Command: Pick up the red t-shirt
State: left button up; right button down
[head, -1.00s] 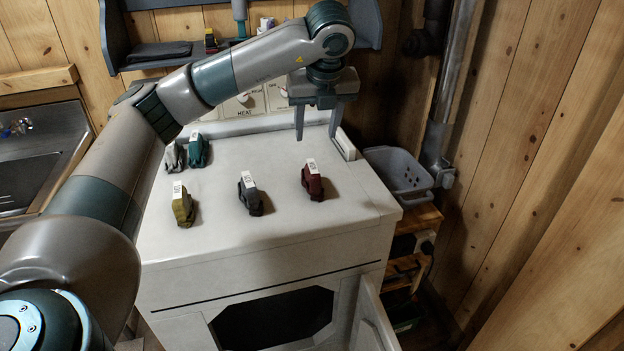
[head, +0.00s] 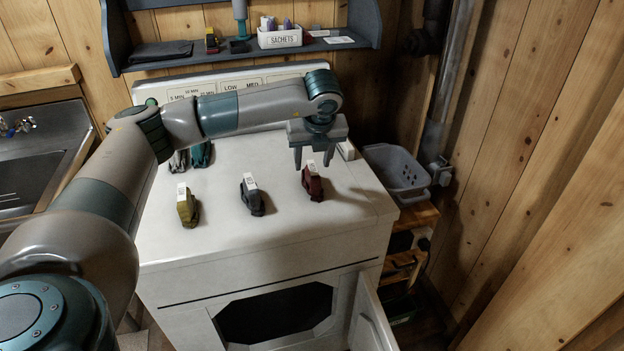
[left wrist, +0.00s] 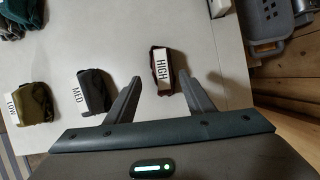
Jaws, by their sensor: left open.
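The red t-shirt (head: 313,183) is a small folded dark red bundle with a white tag, on the right part of the white dryer top (head: 260,225). In the left wrist view the red t-shirt (left wrist: 164,77) lies beyond the fingertips with its tag reading HIGH. My left gripper (head: 313,164) is open and empty, pointing down just above and behind the red t-shirt. My right gripper is not in view.
A grey bundle (head: 251,197) and a yellow bundle (head: 187,208) lie to the left on the dryer. Grey and teal bundles (head: 202,155) lie further back. A grey basket (head: 400,172) stands right of the dryer. The dryer door (head: 372,315) hangs open at the front.

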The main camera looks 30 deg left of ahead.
aim_at(313, 168)
pick_arm(q)
jog(key=shift+f+p, duration=0.1)
jog(key=shift+p, duration=0.2)
jog(key=shift+w+a+f+p, duration=0.15)
jog(key=shift+w+f+p, duration=0.2)
jog(key=shift+f+p, duration=0.25)
jog(key=p+x, duration=0.1)
jog(key=x, duration=0.1)
jog(key=shift+w+a+f+p, duration=0.1)
jog(key=shift+w+f+p, duration=0.15)
jog(key=shift+f+p, duration=0.1)
jog(key=shift+w+a+f, duration=0.1)
jog(key=shift+f, duration=0.3)
grip_shut()
jog(key=shift+r, duration=0.1)
